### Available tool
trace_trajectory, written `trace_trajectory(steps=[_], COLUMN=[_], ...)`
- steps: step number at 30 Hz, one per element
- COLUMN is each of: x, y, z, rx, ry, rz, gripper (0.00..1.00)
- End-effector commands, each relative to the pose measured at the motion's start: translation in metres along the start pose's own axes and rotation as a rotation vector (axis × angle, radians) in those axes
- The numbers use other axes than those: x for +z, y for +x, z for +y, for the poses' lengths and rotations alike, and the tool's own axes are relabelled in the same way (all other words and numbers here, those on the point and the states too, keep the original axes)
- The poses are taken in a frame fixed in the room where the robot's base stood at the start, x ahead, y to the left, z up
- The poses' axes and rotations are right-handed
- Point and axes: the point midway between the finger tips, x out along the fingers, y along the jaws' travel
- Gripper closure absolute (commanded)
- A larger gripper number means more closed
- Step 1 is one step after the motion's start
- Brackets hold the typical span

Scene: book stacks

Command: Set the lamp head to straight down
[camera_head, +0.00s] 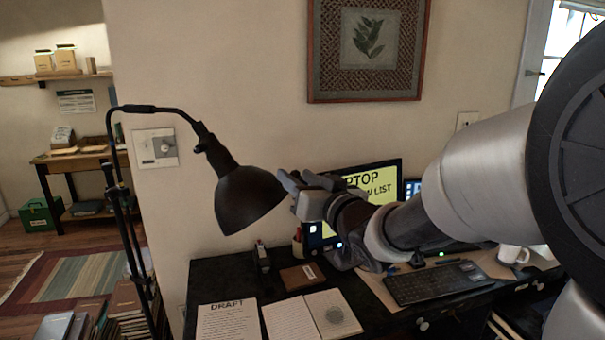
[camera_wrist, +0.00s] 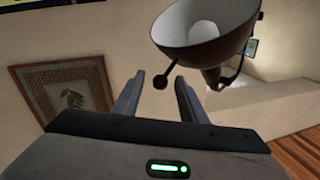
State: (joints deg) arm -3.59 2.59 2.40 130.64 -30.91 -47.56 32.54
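The black lamp head (camera_head: 246,198) hangs from a curved arm (camera_head: 155,108) on a tall stand. It is tilted, with its mouth facing down and to the right, towards my gripper. My gripper (camera_head: 288,183) is just right of the shade's rim. In the wrist view the shade (camera_wrist: 232,47) is above right and shows its white inside. A thin stalk with a dark round knob (camera_wrist: 160,82) sticks out from its rim. The knob appears between the fingertips of my gripper (camera_wrist: 159,82), which are apart. Whether they touch it I cannot tell.
A dark desk (camera_head: 215,268) below holds a draft sheet (camera_head: 228,322), an open notebook (camera_head: 312,318), a keyboard (camera_head: 437,282), a monitor (camera_head: 375,190) and a white mug (camera_head: 513,255). Books (camera_head: 130,305) stand at the lower left. A framed picture (camera_head: 367,50) hangs behind.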

Motion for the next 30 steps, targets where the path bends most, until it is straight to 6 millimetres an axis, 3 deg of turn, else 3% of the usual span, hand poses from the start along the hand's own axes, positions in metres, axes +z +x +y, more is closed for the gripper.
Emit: trace_trajectory(steps=[6,14,15,22,30], x=[0.0,0.0,0.0,0.0,0.003], y=[0.017,0.018,0.018,0.018,0.018], z=[-0.001,-0.001,-0.001,-0.001,0.0], rx=[-0.001,-0.001,-0.001,-0.001,-0.001], ry=[0.0,-0.001,-0.001,-0.001,0.002], rz=[0.0,0.0,0.0,0.0,0.004], gripper=[0.62,0.62,0.63,1.0,1.0])
